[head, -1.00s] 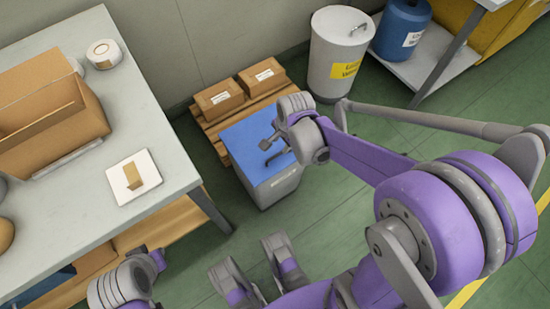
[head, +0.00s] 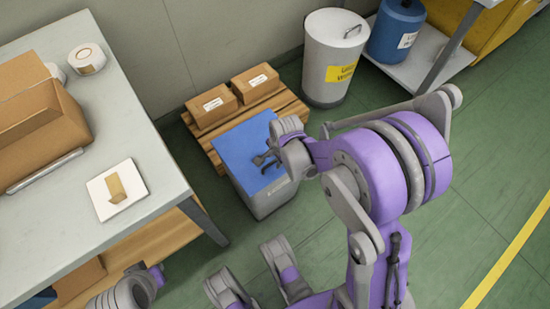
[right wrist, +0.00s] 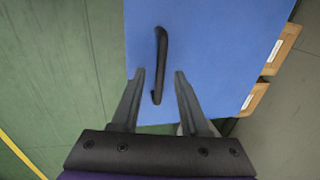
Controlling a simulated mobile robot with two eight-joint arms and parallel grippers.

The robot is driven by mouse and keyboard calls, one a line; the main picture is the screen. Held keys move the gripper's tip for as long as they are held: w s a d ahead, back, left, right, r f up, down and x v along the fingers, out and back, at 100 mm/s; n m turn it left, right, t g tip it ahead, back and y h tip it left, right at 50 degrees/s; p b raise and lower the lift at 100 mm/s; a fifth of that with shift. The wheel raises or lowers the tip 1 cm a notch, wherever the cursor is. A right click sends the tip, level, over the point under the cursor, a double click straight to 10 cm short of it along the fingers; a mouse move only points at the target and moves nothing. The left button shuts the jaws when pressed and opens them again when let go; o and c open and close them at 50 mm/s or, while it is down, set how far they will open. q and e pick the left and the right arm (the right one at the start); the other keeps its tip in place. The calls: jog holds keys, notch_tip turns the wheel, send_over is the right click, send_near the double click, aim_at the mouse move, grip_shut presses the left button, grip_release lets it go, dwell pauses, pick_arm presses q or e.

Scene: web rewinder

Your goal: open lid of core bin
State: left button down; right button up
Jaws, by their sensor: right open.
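The core bin (head: 262,195) is a grey bin with a flat blue lid (head: 240,147), which looks closed. It stands on the floor in the middle of the head view. The lid fills much of the right wrist view (right wrist: 215,50), with a black bar handle (right wrist: 161,50) on it. My right gripper (head: 266,160) is over the lid in the head view. In the right wrist view its open fingers (right wrist: 159,73) are on either side of the handle's near end, with a gap on both sides. The handle is mostly hidden in the head view. I do not see my left gripper.
Behind the bin, a wooden pallet (head: 283,107) holds two cardboard boxes (head: 255,84). A white lidded drum (head: 325,85) stands behind to the right. A table (head: 115,120) with an open carton (head: 45,125) is on the left. The green floor at right is clear.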

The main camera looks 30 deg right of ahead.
jog(key=shift+c, duration=0.3)
grip_shut()
dwell(1.1)
